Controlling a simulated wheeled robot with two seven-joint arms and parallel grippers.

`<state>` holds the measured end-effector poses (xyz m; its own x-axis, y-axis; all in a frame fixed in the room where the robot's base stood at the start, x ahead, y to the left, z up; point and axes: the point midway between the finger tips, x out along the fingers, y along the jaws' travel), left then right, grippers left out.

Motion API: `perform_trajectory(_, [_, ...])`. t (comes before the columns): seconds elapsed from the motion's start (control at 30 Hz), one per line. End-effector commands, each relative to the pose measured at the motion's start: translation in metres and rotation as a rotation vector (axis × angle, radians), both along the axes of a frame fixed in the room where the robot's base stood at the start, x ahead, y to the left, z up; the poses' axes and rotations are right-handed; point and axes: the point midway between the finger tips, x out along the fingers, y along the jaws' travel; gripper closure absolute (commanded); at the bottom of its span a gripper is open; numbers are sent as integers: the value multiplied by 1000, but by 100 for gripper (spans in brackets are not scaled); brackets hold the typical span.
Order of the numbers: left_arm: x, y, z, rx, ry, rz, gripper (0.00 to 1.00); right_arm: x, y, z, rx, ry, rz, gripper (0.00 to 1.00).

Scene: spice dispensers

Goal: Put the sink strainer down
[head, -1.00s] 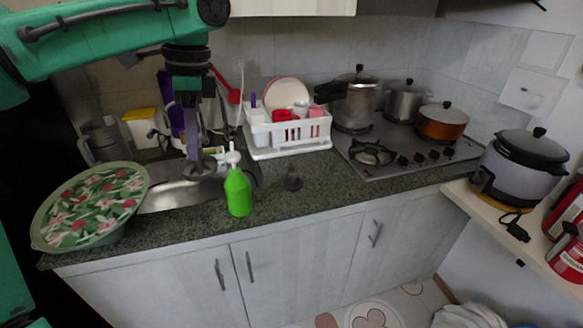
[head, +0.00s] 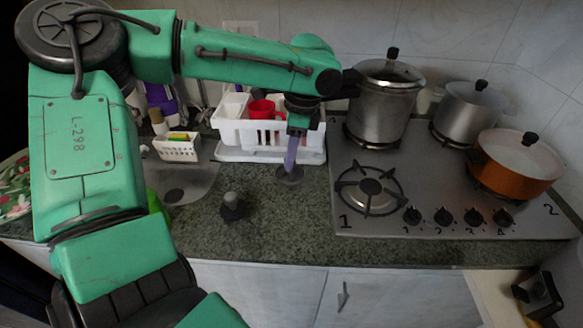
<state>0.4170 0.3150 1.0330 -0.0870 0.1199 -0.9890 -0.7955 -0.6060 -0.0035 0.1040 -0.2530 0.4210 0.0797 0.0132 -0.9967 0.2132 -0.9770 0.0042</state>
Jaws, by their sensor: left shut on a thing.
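The sink strainer (head: 289,177) is a small dark round disc in the head view, just in front of the white dish rack. My left gripper (head: 292,158) points down with its purplish fingers shut on the strainer's top. The strainer is over the speckled dark green counter (head: 290,225); I cannot tell whether it touches the surface. The metal sink (head: 195,185) lies to its left, partly hidden by my left arm. My right gripper is not in view.
The dish rack (head: 235,134) with a red cup (head: 262,109) stands right behind the strainer. The gas stove (head: 390,215) with several pots is to the right. A small dark item (head: 233,207) stands on the counter at front left. Counter between it and the stove is clear.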

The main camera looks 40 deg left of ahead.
Motion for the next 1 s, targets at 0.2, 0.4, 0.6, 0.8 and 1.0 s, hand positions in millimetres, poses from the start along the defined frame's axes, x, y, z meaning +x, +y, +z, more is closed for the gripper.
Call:
perform_trajectory(0.2, [0,0,-40,2,3,-1,100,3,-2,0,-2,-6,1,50])
perform_trajectory(0.4, [0,0,-47,1,-1,1,100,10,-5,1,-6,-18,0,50])
perform_trajectory(0.6, [0,1,-50,1,1,0,100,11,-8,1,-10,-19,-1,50])
perform_trajectory(0.8, [0,0,-50,1,-1,0,38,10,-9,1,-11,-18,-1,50])
perform_trajectory(1.0, [1,0,-50,1,-1,0,38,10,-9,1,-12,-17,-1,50])
